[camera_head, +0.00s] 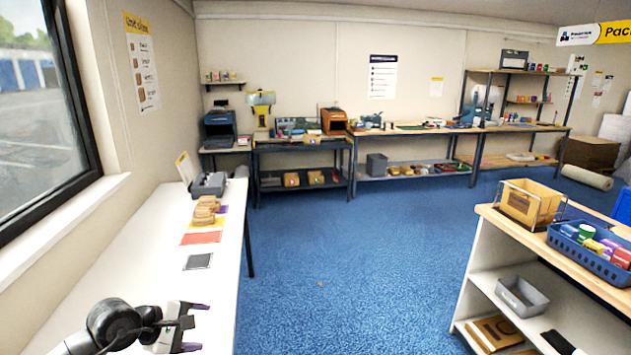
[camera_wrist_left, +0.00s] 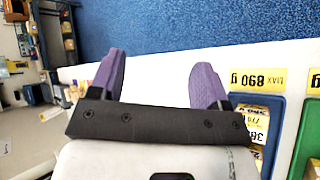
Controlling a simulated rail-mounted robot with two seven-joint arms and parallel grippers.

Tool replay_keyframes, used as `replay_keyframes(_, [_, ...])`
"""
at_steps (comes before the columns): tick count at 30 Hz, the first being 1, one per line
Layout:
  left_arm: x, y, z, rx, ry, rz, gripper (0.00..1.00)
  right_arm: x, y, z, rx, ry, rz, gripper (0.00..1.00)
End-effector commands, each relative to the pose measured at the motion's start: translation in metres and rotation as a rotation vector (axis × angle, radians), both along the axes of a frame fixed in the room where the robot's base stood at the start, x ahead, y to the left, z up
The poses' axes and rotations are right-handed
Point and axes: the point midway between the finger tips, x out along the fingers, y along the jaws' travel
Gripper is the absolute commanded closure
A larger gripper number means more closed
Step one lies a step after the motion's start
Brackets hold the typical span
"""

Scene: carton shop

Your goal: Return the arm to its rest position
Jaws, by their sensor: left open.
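My left gripper (camera_head: 198,327) is at the bottom left of the head view, over the near end of the white table (camera_head: 130,255). Its two purple fingers are apart with nothing between them. The left wrist view shows the same open gripper (camera_wrist_left: 158,82) from behind, with the white table edge and blue floor beyond the fingers. My left arm comes in from the bottom left corner. My right gripper is in neither view.
On the white table lie a dark card (camera_head: 198,262), a red mat (camera_head: 201,238), stacked brown pieces (camera_head: 206,212) and a grey case (camera_head: 209,184). A shelf unit (camera_head: 480,262) with a blue basket (camera_head: 590,255) stands right.

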Motion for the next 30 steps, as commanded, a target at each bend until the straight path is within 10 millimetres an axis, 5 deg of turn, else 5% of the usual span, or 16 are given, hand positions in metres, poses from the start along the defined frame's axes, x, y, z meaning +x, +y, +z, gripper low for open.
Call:
replay_keyframes(7, [0.006,-0.047,0.114,-0.839,-0.015,0.197,0.30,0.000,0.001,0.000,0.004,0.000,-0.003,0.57])
replay_keyframes(16, [-0.025,-0.028,0.262,-1.939,0.191,0.215,0.30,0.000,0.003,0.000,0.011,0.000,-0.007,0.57])
replay_keyframes(21, [-0.047,0.002,0.297,-2.543,0.450,0.193,0.30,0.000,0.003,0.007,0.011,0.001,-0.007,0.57])
replay_keyframes(25, [-0.059,0.020,0.282,-2.980,0.700,0.265,0.30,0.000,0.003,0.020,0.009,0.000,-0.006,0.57])
replay_keyframes(26, [-0.062,0.022,0.273,2.996,-0.741,-0.297,0.30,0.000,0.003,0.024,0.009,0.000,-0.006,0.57])
replay_keyframes(30, [-0.087,0.017,0.209,2.446,-0.733,-0.493,0.30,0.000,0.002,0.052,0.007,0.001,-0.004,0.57])
